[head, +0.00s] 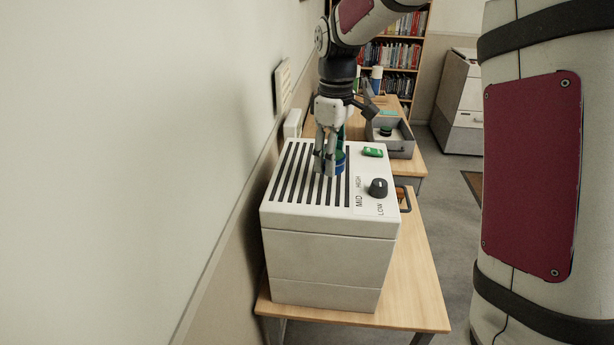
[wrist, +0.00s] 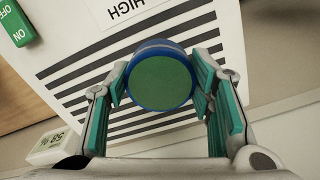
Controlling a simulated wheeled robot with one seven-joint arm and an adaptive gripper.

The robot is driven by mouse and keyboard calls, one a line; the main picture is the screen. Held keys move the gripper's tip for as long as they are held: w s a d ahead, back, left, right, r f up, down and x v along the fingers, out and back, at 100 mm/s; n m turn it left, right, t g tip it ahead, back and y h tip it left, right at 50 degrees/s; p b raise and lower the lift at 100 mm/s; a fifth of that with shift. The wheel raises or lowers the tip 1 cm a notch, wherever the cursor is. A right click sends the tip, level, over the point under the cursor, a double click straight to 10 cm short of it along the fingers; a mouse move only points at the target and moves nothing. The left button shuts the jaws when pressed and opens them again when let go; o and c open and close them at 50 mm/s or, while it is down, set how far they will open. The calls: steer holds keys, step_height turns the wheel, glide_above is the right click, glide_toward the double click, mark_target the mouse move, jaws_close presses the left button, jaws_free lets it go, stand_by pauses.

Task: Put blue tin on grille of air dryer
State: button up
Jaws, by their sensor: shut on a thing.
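The blue tin (head: 340,164) with a green top is between the fingers of my gripper (head: 326,168), over the right part of the grille (head: 298,178) of the white air dryer (head: 325,248). In the wrist view the round tin (wrist: 160,79) is upright with its green top facing the camera. My gripper (wrist: 162,92) is shut on it, a finger on each side. The grille (wrist: 95,62) shows as dark slots around and below the tin. The tin's underside is hidden, so I cannot tell whether it touches the slats.
The dryer has a green switch (head: 372,152) and a black knob (head: 378,187) right of the grille. It stands on a wooden table (head: 412,285) beside the wall. Behind is a grey tray (head: 402,148) with a dark and green item. A small display box (wrist: 55,146) lies beyond the dryer.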

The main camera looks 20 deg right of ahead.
glide_above(308, 192)
steer(key=shift+d+f+p, duration=0.2)
steer(key=shift+d+p, duration=0.15)
steer(key=shift+p, duration=0.1)
steer(key=shift+s+a+f, duration=0.1)
steer(key=shift+a+f, duration=0.05)
steer(key=shift+a, duration=0.2)
steer(key=shift+f+p, duration=0.55)
steer(key=shift+f, duration=1.15)
steer(key=shift+f, duration=0.15)
steer(key=o, duration=1.2)
